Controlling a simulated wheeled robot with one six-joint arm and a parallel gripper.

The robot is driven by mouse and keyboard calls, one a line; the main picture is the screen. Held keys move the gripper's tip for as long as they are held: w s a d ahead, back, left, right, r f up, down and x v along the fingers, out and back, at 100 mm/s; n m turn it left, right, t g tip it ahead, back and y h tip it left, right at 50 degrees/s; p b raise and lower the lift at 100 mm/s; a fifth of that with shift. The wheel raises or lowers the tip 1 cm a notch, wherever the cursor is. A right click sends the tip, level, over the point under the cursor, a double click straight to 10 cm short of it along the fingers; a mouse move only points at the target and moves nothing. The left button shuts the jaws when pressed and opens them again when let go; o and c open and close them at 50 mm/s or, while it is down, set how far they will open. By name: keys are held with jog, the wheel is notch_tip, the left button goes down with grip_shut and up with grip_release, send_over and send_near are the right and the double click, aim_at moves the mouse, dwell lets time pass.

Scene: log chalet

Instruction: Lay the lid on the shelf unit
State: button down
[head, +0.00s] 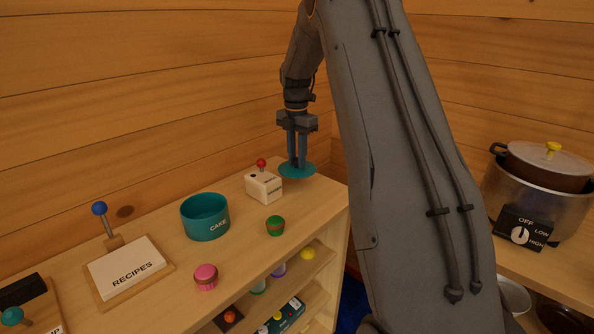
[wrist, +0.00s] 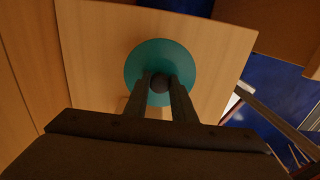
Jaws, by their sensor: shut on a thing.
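My gripper (head: 297,163) is shut on the knob of the teal lid (head: 297,171). The lid is a flat round disc, held level over the right end of the shelf unit (head: 321,199). In the wrist view the lid (wrist: 159,53) hangs below the fingers (wrist: 160,84), with the dark knob between them and the wooden top beneath. I cannot tell exactly how high it is above the top. The open teal tin (head: 205,217) marked CAKE stands on the unit's top, to the left.
A white box with a red-knobbed lever (head: 264,186) stands just left of the lid. A green-topped cupcake (head: 275,226), a pink one (head: 206,277) and a RECIPES box (head: 127,267) are also on top. A pot (head: 539,185) stands on the right counter.

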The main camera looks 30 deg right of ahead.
aim_at(297, 170)
jog(key=shift+f+p, duration=0.5)
jog(key=shift+f, duration=1.85)
jog(key=shift+f, duration=0.1)
jog(key=c, duration=1.5)
grip_release()
notch_tip(297, 170, up, 12)
jog(key=b, duration=0.3)
jog(key=shift+w, duration=0.1)
